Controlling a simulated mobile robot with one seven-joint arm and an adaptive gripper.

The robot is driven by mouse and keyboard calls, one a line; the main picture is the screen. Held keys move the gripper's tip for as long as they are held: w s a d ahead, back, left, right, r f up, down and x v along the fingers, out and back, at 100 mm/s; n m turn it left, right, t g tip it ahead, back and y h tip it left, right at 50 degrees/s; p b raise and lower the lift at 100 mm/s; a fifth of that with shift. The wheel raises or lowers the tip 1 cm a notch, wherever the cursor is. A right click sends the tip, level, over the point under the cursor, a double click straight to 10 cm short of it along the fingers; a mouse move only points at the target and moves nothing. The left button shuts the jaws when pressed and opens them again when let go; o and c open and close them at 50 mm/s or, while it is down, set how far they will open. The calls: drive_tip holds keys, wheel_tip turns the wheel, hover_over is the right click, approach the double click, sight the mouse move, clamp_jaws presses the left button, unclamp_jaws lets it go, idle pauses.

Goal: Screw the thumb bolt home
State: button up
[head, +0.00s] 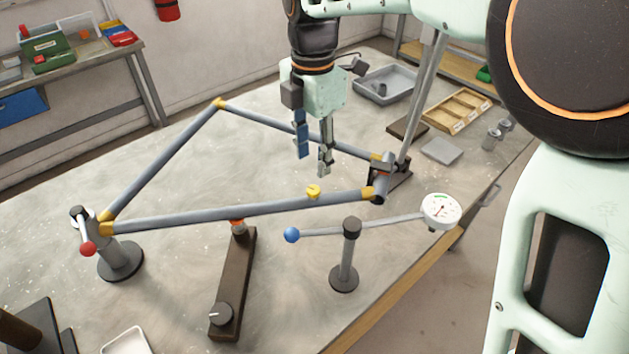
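A small yellow piece that looks like the thumb bolt (313,191) sits upright on top of the near grey tube of the bike frame (240,211), toward the tube's right end. How deep it sits cannot be told. My gripper (314,166) points down above and behind it, apart from it. Its two fingers are spread with an empty gap between them. The frame's left corner is held at a post with a red-knobbed lever (88,248). Its right end rests at a dark stand (387,178).
A dial gauge (440,209) on an arm with a blue ball (291,235) stands in front of the frame. A dark bar support (233,285) stands under the near tube. A grey tray (384,86) and a wooden tray (457,110) lie at the back right.

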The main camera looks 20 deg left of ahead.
sight(313, 189)
wheel_tip(313, 189, down, 8)
drive_tip(key=shift+r, duration=0.1)
drive_tip(key=shift+c, duration=0.3)
clamp_jaws()
